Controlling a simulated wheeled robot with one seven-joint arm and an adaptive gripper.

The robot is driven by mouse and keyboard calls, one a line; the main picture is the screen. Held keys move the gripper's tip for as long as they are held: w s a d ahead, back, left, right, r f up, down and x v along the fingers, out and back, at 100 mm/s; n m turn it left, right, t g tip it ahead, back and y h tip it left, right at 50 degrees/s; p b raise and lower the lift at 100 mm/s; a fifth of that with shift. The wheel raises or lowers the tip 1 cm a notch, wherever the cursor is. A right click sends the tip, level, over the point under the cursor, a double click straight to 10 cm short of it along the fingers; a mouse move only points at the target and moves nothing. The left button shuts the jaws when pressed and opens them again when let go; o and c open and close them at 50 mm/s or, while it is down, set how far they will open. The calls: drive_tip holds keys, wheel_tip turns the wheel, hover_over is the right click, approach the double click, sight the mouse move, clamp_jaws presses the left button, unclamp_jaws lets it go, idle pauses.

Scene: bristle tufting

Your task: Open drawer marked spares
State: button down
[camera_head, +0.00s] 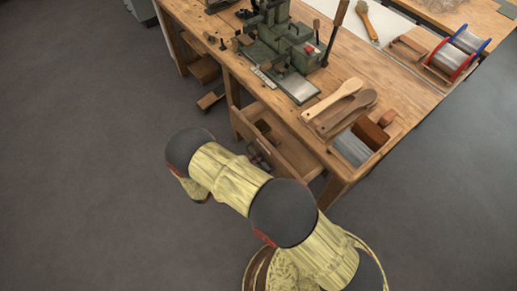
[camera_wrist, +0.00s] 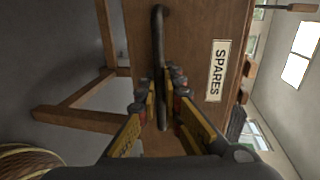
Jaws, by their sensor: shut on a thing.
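The drawer marked spares has a brown wooden front (camera_wrist: 190,40) with a white SPARES label (camera_wrist: 216,70) in the wrist view, which shows the scene turned sideways. Its dark bar handle (camera_wrist: 158,45) runs between the fingers of my gripper (camera_wrist: 163,102), which is shut on it. In the head view the drawer (camera_head: 292,150) sits under the bench top and stands out from the bench, with part of its inside showing. My gripper (camera_head: 258,156) is at its front there, partly hidden by my arm.
The wooden bench (camera_head: 345,65) carries a green machine (camera_head: 285,45), wooden brush handles (camera_head: 335,100) and wire spools (camera_head: 455,52). A bench leg and lower rail (camera_wrist: 80,118) are close to the drawer. Grey floor in front of the bench is clear.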

drive_tip(key=f+v, duration=0.2)
drive_tip(key=v, duration=0.8)
drive_tip(key=f+v, duration=0.2)
drive_tip(key=v, duration=0.8)
drive_tip(key=shift+b+v, duration=0.4)
drive_tip(key=shift+v, duration=0.4)
drive_tip(key=shift+s+f, duration=0.1)
drive_tip(key=shift+f, duration=0.1)
drive_tip(key=c, duration=2)
unclamp_jaws()
drive_tip(key=shift+o, duration=0.2)
drive_tip(key=v, duration=1.2)
